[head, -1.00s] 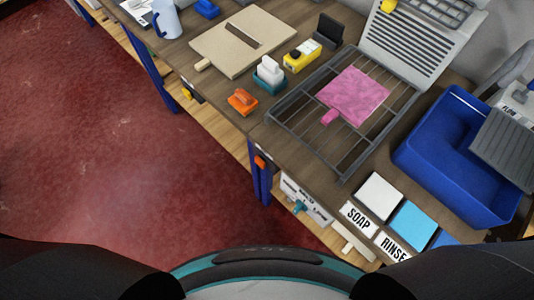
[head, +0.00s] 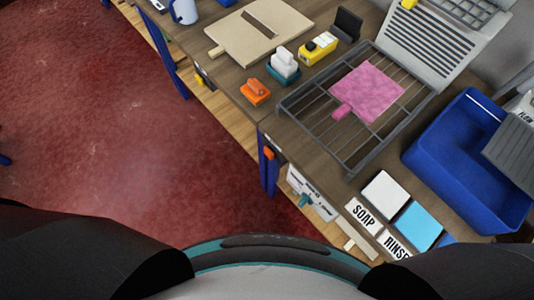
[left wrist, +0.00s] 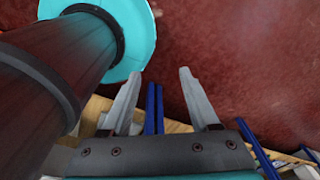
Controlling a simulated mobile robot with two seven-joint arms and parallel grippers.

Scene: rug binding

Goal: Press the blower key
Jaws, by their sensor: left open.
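I cannot tell for sure which part is the blower key. A pale louvred panel (head: 430,45) stands behind the wire rack at the back right, with a small yellow part (head: 409,4) at its top edge, cut by the frame. A yellow block (head: 318,48) with black and white marks lies on the bench, beside a black stand (head: 347,25). My left gripper (left wrist: 159,73) shows in the left wrist view. Its fingers are apart with nothing between them, over the red floor and away from the bench top. My right gripper is not in view.
A dark rack (head: 325,141) holds a pink cloth (head: 368,92). A blue basin (head: 421,150), white pad (head: 385,193) and light-blue pad (head: 418,225) sit to the right. An orange piece (head: 256,92), white-and-teal item (head: 284,66) and beige board (head: 235,50) are farther left. Red floor (head: 90,130) is clear.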

